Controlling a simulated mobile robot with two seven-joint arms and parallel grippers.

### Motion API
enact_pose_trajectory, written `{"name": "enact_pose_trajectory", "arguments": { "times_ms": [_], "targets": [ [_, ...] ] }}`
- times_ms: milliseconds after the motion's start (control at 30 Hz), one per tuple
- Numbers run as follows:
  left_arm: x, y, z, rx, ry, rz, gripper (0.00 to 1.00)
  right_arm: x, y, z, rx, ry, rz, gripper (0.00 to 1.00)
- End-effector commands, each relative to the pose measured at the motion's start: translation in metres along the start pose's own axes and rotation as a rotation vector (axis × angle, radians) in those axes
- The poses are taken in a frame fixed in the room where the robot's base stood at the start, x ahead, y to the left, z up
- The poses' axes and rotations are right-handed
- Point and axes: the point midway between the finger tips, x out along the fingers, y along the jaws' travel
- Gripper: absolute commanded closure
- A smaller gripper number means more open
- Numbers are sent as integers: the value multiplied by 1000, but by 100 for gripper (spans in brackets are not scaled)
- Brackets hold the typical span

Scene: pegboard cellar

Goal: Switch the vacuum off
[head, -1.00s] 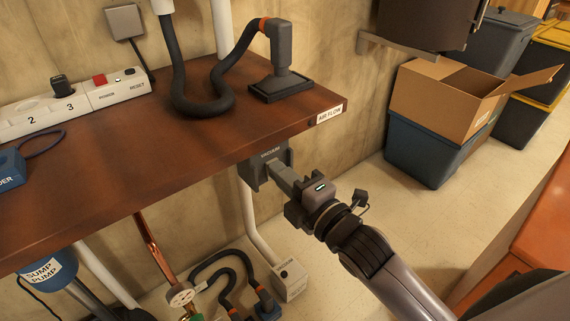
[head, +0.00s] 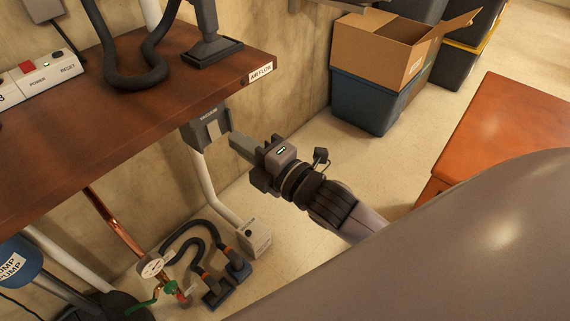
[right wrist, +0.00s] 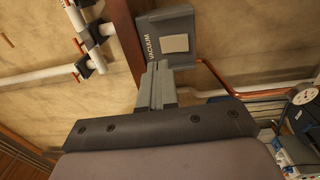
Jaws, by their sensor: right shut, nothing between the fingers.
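The grey vacuum switch box (head: 198,130), labelled VACUUM, is fixed under the bench's front right corner, with a pale plate on its face. In the right wrist view the box (right wrist: 178,22) shows its label and a pale rectangular plate (right wrist: 174,44) near its middle. My right gripper (head: 236,143) is shut and empty, its fingertips just right of the box face. In the right wrist view the closed fingertips (right wrist: 158,70) point at the box's lower left part; I cannot tell whether they touch it. My left gripper is not in view.
Pipes, a gauge (head: 152,267) and hoses stand below. A cardboard box (head: 375,50) on a blue bin (head: 365,98) and an orange cabinet (head: 510,125) stand right.

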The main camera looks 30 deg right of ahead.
Motion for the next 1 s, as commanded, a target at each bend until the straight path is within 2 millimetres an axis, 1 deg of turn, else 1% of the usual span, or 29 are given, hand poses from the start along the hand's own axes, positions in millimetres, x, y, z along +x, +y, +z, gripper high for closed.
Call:
{"name": "enact_pose_trajectory", "arguments": {
  "times_ms": [33,200,400,500,700,1000],
  "targets": [
    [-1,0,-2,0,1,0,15,-11,1,0,-2,1,-3,100],
    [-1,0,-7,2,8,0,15,-39,5,-1,-2,1,-5,100],
    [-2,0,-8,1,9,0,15,-66,9,-1,-1,1,-5,100],
    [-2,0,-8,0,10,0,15,-75,11,0,-1,0,-3,100],
    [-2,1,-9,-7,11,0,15,-84,13,-1,1,1,-2,100],
    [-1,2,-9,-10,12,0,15,-85,13,-1,0,1,-2,100]
  ]
}}
